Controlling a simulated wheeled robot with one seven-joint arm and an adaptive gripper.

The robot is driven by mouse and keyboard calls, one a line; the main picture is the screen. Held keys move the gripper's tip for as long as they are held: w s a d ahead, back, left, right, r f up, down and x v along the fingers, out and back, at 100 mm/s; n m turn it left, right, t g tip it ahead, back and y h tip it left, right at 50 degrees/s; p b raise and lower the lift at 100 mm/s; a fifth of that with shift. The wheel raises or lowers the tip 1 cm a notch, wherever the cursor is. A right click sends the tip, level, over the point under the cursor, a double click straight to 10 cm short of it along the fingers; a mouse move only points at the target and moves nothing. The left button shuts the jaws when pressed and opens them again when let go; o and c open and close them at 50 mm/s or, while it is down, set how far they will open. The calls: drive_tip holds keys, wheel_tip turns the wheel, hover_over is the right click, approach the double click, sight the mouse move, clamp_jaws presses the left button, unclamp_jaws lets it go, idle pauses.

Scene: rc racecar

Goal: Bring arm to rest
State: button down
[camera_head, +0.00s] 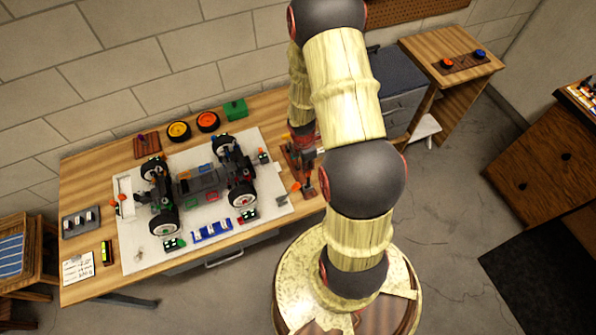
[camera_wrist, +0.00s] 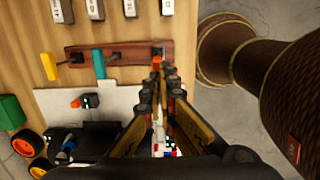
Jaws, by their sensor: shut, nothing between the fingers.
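My arm reaches up and over from its round base and down to the right end of the workbench (camera_head: 85,205) in the head view. My gripper (camera_wrist: 162,78) is shut and empty in the wrist view. Its fingertips are close to the right end of a dark wooden tool rack (camera_wrist: 128,50), near an orange piece; I cannot tell whether they touch. In the head view the gripper is small and partly hidden by my arm, above the bench. The RC car chassis (camera_head: 197,185) with black wheels lies on a white mat (camera_head: 272,200).
Yellow (camera_head: 178,131) and orange (camera_head: 207,121) wheels and a green box (camera_head: 235,108) stand along the bench's back. A small wooden table (camera_head: 455,50) stands right of the bench.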

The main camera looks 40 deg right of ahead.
drive_tip(key=shift+s+d+r, duration=0.15)
drive_tip(key=shift+d+r, duration=0.15)
drive_tip(key=shift+d, duration=0.2)
idle(0.3)
drive_tip(key=shift+s+m, duration=0.1)
drive_tip(key=shift+m, duration=0.3)
drive_tip(key=s+a+r+m+g+b, duration=0.2)
drive_tip(key=s+a+r+m, duration=0.3)
drive_tip(key=s+r+m, duration=0.45)
drive_tip(key=a+r+m+t+y+b, duration=0.1)
drive_tip(key=a+r+m+t+b, duration=0.3)
drive_tip(key=a+r+b, duration=1)
drive_tip(key=shift+w+a+r+t+b, duration=0.3)
drive_tip(key=shift+a+t+b, duration=1.05)
drive_tip(key=shift+a+t, duration=0.65)
